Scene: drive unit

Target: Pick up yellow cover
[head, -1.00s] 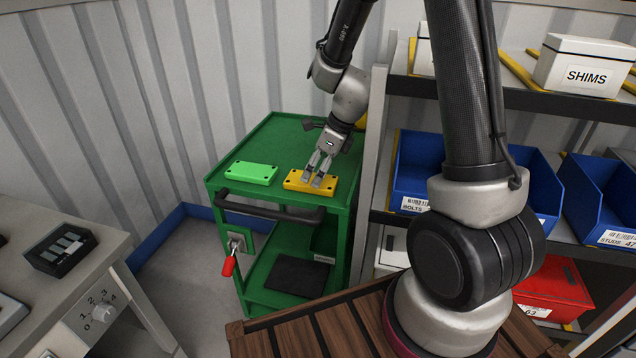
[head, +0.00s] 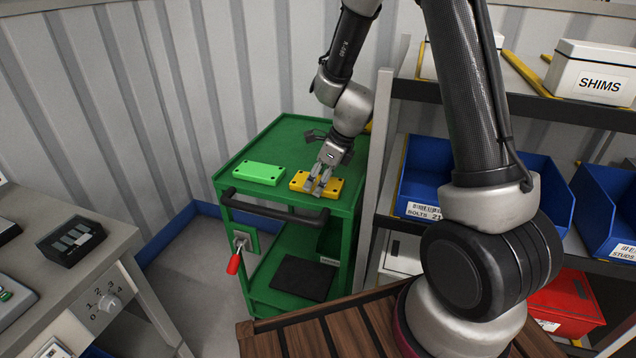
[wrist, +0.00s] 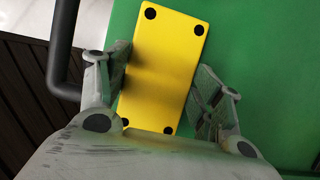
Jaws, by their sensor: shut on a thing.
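The yellow cover (head: 335,186), a flat block with dark holes at its corners, lies on the top of the green cart (head: 230,186). My gripper (head: 317,188) reaches down onto the cover from above. In the wrist view the yellow cover (wrist: 165,55) lies between the two fingers of my gripper (wrist: 160,75), which is shut on it across its width. The near end of the cover lies close to the gripper body. The cover appears to rest on the cart top; any gap beneath it cannot be seen.
A green cover (head: 259,173) lies left of the yellow one. The cart's dark handle (head: 275,211) runs along its front edge. A shelf with blue bins (head: 425,170) stands close on the right. A workbench (head: 120,248) stands at the left.

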